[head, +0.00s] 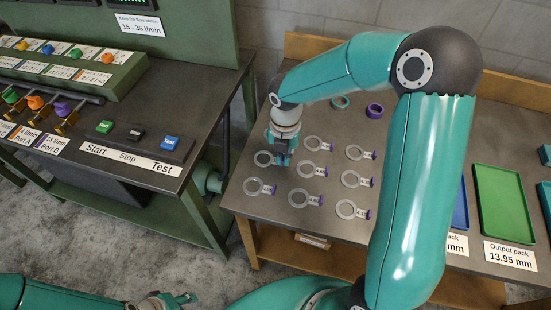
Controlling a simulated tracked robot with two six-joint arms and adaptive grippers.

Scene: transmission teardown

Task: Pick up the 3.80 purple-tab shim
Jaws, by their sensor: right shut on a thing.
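Several flat grey ring shims with small purple tabs lie in rows on the right-hand table, among them a front-left ring (260,187), a middle ring (312,171) and a front-right ring (352,210). The writing on their tabs is too small to read, so I cannot tell which is 3.80. My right gripper (282,160) points down at the left of the group and is shut on a back-left shim (264,158). The gripper hides that shim's tab, and I cannot tell whether it is off the table. My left gripper (178,301) is low at the bottom edge, away from the shims.
A purple ring (375,110) and a teal ring (341,102) lie behind the shims. A green tray (502,203) and a partly hidden blue tray (461,208) are at right. My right arm covers much of the table. A control bench (190,95) stands at left.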

